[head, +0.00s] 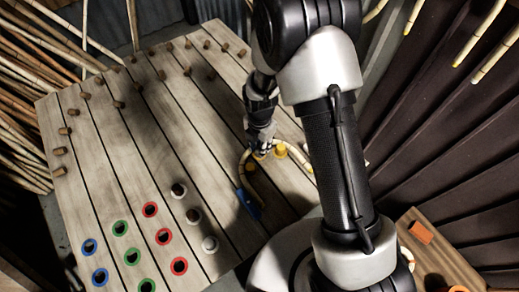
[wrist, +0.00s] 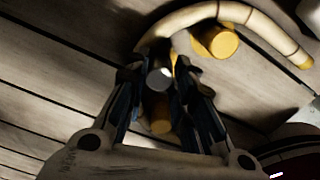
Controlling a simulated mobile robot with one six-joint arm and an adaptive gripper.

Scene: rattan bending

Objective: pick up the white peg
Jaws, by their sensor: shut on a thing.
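In the wrist view, my gripper (wrist: 160,76) is shut on a round peg (wrist: 160,80). Its end looks grey in the shadow with a bright highlight, consistent with the white peg. In the head view, my gripper (head: 261,146) is low over the board near the yellow pegs, and the held peg cannot be made out there. Several white-marked round pieces (head: 210,244) stand in a row at the board's lower middle, apart from my gripper.
The slatted board (head: 110,165) carries brown pegs along its far and left edges and coloured rings (head: 150,209) at the front. A curved cane (head: 297,155) lies close by my gripper, with a yellow peg (wrist: 215,40) inside its bend. A blue piece (head: 248,204) sits at the cane's end.

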